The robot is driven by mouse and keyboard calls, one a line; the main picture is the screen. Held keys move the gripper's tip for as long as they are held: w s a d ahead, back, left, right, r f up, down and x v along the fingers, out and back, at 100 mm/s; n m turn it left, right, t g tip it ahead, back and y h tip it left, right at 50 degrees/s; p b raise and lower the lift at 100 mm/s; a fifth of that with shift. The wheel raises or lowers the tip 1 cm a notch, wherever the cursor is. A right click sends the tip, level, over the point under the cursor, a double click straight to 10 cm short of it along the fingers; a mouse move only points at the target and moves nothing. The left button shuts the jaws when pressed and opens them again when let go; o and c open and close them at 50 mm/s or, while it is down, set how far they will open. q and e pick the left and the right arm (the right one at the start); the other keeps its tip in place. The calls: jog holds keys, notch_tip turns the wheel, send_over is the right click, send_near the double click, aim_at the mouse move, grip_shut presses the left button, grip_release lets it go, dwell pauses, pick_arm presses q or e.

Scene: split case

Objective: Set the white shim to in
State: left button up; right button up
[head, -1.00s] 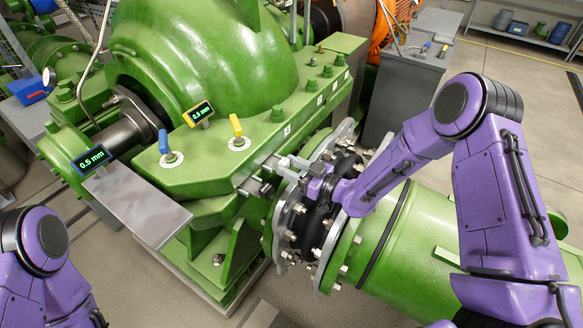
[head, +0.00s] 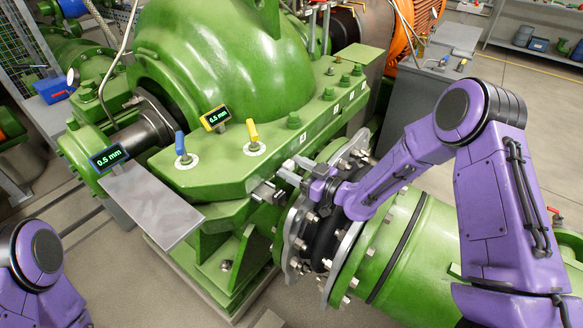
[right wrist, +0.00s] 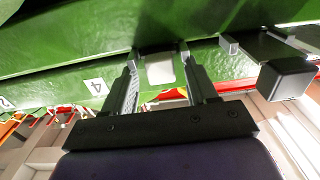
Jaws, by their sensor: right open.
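My right gripper (head: 288,169) is at the side of the green split casing (head: 215,165), near the metal bars that stick out below its flange. In the right wrist view its two fingers (right wrist: 160,75) are apart. A pale, whitish square piece (right wrist: 160,69), which may be the white shim, shows between and beyond the fingertips, against the green metal. I cannot tell whether the fingers touch it. In the head view the gripper hides that spot. My left gripper is out of view; only part of that arm shows at lower left.
A metal bar with a dark block end (right wrist: 287,79) sticks out beside the right finger. A blue-handled valve (head: 181,145) and a yellow-handled valve (head: 253,137) stand on the flange. Two displays read 0.5 mm (head: 108,157). The bolted pipe flange (head: 345,262) is close below my right arm.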

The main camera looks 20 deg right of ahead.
jog(key=b+v, duration=0.2)
jog(key=v, duration=0.7)
jog(key=shift+s+f, duration=0.1)
